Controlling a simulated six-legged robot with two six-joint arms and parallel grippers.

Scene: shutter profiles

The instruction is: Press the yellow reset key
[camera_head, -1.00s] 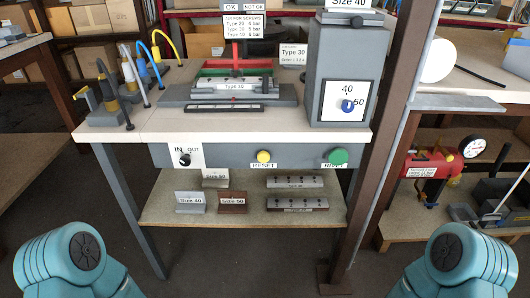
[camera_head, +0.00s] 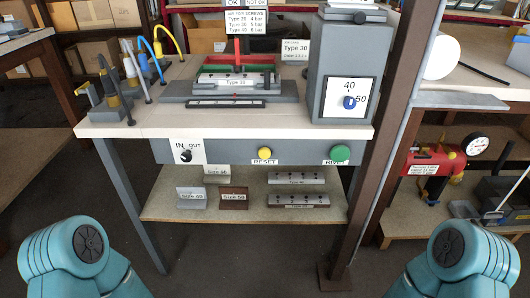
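The yellow reset key (camera_head: 265,153) is a round button on the grey front panel (camera_head: 225,152) under the workbench top, with a RESET label below it. A green button (camera_head: 340,153) sits to its right on the same panel. An IN/OUT switch (camera_head: 186,155) with a black knob sits to its left. Nothing covers the yellow key. Teal links of my two arms show at the bottom left and bottom right corners. Neither of my grippers is in the picture.
On the bench top (camera_head: 150,120) stand a fixture (camera_head: 232,90), a grey box with a dial (camera_head: 347,65) and several tools at left. A brown post (camera_head: 375,130) rises right of the panel. A lower shelf (camera_head: 245,208) holds labelled blocks. The space before the panel is clear.

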